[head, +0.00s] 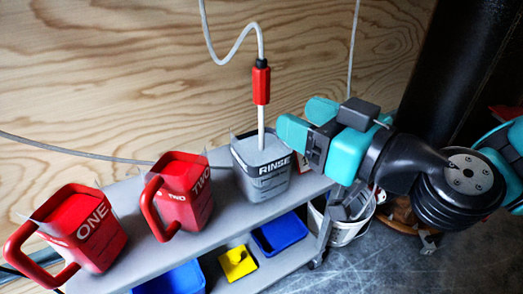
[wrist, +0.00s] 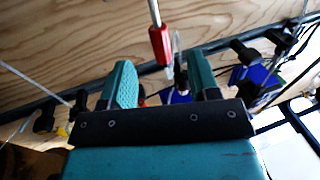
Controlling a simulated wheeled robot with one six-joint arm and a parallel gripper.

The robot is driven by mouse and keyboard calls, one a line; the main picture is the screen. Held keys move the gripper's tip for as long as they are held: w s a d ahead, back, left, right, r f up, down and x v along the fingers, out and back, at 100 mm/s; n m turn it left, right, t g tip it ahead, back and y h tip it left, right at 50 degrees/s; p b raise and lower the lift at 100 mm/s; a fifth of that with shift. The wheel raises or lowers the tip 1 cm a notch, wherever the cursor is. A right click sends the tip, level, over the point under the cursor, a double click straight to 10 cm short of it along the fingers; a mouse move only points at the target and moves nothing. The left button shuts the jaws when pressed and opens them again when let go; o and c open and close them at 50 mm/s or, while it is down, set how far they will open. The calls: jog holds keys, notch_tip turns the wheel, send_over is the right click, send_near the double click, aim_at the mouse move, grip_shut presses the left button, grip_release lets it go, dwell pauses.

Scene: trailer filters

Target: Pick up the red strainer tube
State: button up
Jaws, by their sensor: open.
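The red strainer tube (head: 261,84) hangs upright from a pale hose in the head view. Its white lower end reaches down into the grey RINSE container (head: 262,170). In the wrist view the red tube (wrist: 160,45) shows ahead of the gap between the fingers, slightly tilted. My gripper (head: 306,119) is open and empty, to the right of the tube and slightly lower than its red part, above the RINSE container's right side. In the wrist view both teal fingers of my gripper (wrist: 160,72) stand apart, with the tube beyond them.
Red jugs ONE (head: 90,235) and TWO (head: 185,195) stand left of the RINSE container on a grey cart (head: 225,225). Blue bins (head: 280,233) and a yellow bin (head: 238,262) sit on its lower shelf. A plywood wall (head: 110,80) is behind. A white bucket (head: 345,232) stands at right.

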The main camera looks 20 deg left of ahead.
aim_at(267, 100)
jog(key=p+x, duration=0.3)
jog(key=x, duration=0.1)
jog(key=shift+a+r, duration=0.1)
jog(key=shift+r, duration=0.15)
jog(key=shift+w+a+f+p, duration=0.15)
jog(key=shift+w+a+p, duration=0.15)
jog(key=shift+a+p, duration=0.25)
jog(key=a+p, duration=0.1)
jog(key=w+a+p, duration=0.1)
jog(key=p, duration=0.3)
jog(key=shift+w+a+r, duration=0.3)
jog(key=shift+a+r, duration=0.1)
jog(key=shift+w+a+f+p, duration=0.15)
jog(key=shift+w+a+p, duration=0.15)
jog(key=shift+a+p, duration=0.5)
jog(key=shift+w+f, duration=0.1)
jog(key=shift+f, duration=0.15)
grip_shut()
